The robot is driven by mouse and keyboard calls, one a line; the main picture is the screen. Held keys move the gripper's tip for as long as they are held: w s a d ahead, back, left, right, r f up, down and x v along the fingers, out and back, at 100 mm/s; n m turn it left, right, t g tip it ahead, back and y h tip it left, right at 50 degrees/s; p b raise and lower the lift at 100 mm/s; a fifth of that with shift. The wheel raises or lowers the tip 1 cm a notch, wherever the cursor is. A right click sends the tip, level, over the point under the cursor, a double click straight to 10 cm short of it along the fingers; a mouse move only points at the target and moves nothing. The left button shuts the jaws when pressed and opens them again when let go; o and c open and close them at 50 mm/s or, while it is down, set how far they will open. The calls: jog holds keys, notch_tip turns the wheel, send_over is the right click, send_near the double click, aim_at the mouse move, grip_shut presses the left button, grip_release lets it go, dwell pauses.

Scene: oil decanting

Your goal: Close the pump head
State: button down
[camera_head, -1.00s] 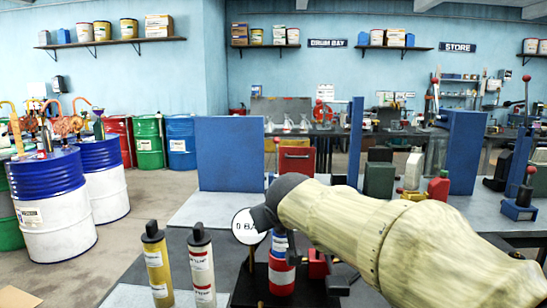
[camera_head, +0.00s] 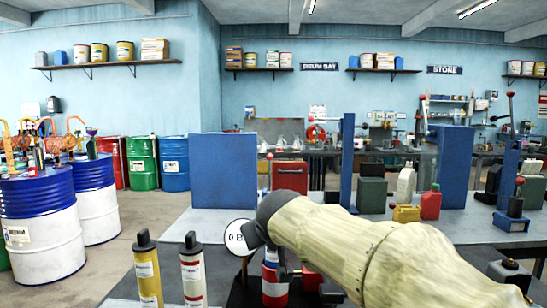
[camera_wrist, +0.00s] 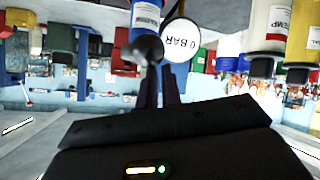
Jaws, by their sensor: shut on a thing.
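A pump stands on the near bench, mostly hidden behind my arm. Its round white gauge (camera_head: 238,238) also shows, reading "0 BAR", in the wrist view (camera_wrist: 181,40). A red, white and blue cylinder (camera_head: 274,285) is beside the gauge, and its blue part (camera_wrist: 146,14) is in the wrist view. In the wrist view my gripper (camera_wrist: 160,82) is shut on a dark part whose rounded end (camera_wrist: 148,48) shows beyond the fingers, close to the gauge. I cannot tell how far the pump head is open.
A yellow-labelled cartridge (camera_head: 147,272) and a white-labelled cartridge (camera_head: 192,275) stand left of the pump. A blue upright panel (camera_head: 224,172) is behind. Cans and levers, including a red can (camera_head: 430,204), stand on the right benches. Blue and white drums (camera_head: 45,225) are at the left.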

jog(key=shift+d+f+g, duration=0.1)
jog(key=shift+f+g, duration=0.2)
jog(key=shift+f, duration=0.5)
notch_tip(320, 180, up, 5)
jog(key=a+p, duration=0.2)
jog(key=s, duration=0.8)
jog(key=shift+s+d+r+b, duration=0.2)
jog(key=shift+s+d+b, duration=0.1)
jog(key=shift+d, duration=0.05)
